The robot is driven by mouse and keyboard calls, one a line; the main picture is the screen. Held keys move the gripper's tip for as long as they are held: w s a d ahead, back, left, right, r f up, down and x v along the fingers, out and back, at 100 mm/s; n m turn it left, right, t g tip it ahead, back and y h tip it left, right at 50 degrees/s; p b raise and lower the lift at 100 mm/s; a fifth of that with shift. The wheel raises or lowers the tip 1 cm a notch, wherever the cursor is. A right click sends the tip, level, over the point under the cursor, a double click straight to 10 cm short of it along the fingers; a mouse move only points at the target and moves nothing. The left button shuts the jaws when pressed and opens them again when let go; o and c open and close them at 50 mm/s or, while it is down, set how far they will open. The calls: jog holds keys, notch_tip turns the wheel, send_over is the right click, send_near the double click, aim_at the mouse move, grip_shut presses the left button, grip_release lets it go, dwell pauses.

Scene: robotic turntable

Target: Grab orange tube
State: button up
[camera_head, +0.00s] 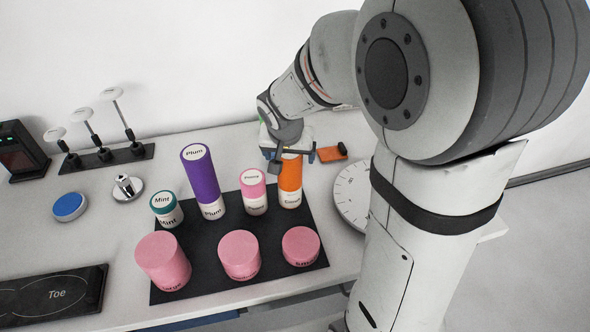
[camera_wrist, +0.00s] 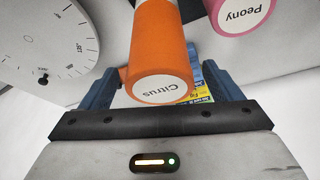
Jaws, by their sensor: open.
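The orange tube (camera_head: 290,182), labelled Citrus on its pale top, stands upright at the back right of the black mat (camera_head: 199,277). My gripper (camera_head: 292,155) is at the tube's upper end. In the wrist view the orange tube (camera_wrist: 160,50) shows between my two blue fingers (camera_wrist: 160,84). The fingers are spread, with gaps visible beside the tube. I cannot tell exactly how far down the fingers reach.
A pink Peony tube (camera_head: 253,191) stands close left of the orange tube. A purple Plum tube (camera_head: 202,178), a teal Mint tube (camera_head: 166,209) and several pink cylinders (camera_head: 239,254) share the mat. A white dial (camera_head: 352,194) lies to the right, an orange block (camera_head: 331,154) behind.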

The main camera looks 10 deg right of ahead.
jog(key=shift+x, duration=1.2)
jog(key=shift+c, duration=0.4)
jog(key=c, duration=1.5)
